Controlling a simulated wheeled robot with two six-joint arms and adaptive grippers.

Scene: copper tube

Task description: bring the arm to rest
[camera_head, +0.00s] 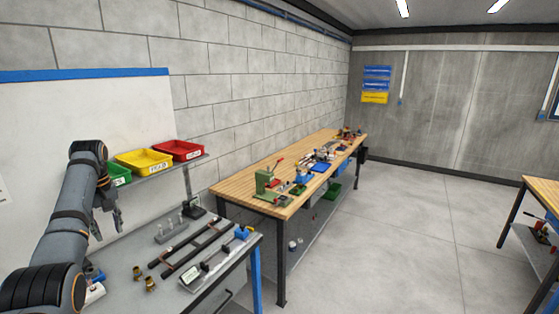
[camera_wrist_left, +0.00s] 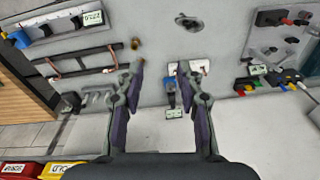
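My left arm (camera_head: 72,215) comes in from the left in the head view, raised beside the whiteboard. Its gripper (camera_head: 110,222) hangs pointing down above the left part of the grey bench. In the left wrist view the two fingers of the gripper (camera_wrist_left: 160,85) are spread wide apart, with nothing between them but the bench below. Copper-coloured tube shows along a dark rack (camera_head: 192,248) on the bench, clear of the gripper. The rack also shows in the left wrist view (camera_wrist_left: 85,62). My right gripper is in neither view.
Green, yellow (camera_head: 143,161) and red (camera_head: 181,150) bins stand on a shelf behind the bench (camera_head: 215,287). Brass fittings (camera_head: 150,285) and a blue-ended device (camera_head: 215,262) lie on the bench. A wooden workbench (camera_head: 240,190) with tools stands beyond.

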